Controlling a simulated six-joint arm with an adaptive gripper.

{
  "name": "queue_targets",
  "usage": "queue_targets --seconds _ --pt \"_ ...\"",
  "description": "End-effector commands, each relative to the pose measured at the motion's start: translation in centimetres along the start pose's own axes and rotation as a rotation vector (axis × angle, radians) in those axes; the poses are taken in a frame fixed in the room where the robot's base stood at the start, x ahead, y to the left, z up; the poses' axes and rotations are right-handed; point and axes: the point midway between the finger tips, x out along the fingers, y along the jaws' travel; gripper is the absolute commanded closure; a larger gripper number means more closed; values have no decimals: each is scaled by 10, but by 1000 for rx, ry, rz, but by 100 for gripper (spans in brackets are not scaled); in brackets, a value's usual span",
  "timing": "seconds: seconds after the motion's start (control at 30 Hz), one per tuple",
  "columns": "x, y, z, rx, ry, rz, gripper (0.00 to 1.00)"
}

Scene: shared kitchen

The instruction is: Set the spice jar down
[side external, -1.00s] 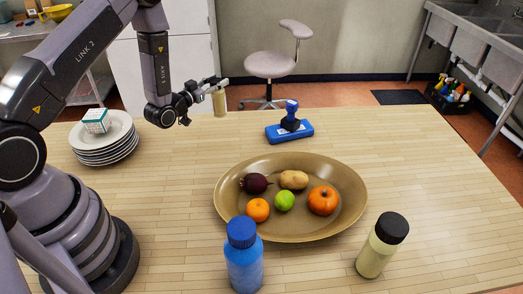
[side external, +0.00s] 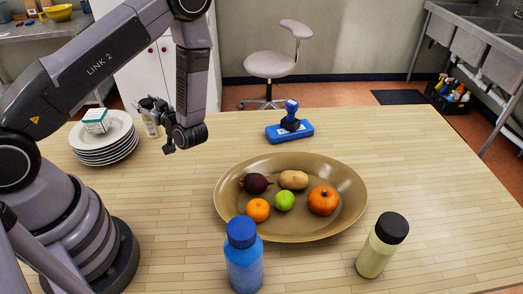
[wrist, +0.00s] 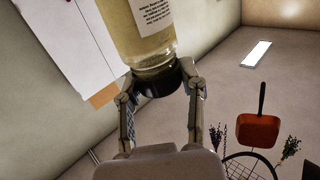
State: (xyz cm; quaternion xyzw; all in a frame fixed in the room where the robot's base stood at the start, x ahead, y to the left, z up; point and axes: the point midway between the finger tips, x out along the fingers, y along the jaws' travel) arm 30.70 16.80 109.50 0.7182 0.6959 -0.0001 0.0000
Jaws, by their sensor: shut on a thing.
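The spice jar (side external: 151,129) is pale yellow with a label and a black lid, clearer in the wrist view (wrist: 138,45). My gripper (side external: 150,106) is shut on its lid end; both fingers flank the black lid in the wrist view (wrist: 160,92). Part of the jar and gripper is hard to make out at this size.
A stack of white plates (side external: 105,149) with a small box (side external: 97,121) on top stands close left of the jar. A brown oval platter (side external: 228,213) of produce, a blue stamp (side external: 289,130), a blue bottle (side external: 243,258) and a yellowish bottle (side external: 377,255) stand elsewhere. The back right is clear.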

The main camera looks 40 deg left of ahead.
Motion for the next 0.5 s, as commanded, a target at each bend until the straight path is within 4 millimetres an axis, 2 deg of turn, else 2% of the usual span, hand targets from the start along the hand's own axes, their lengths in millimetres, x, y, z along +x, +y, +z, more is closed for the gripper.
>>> queue_targets --seconds 0.13,0.5 --pt "-3 -7 15 3 2 -35 100" --pt "-2 -7 66 3 2 -35 100"
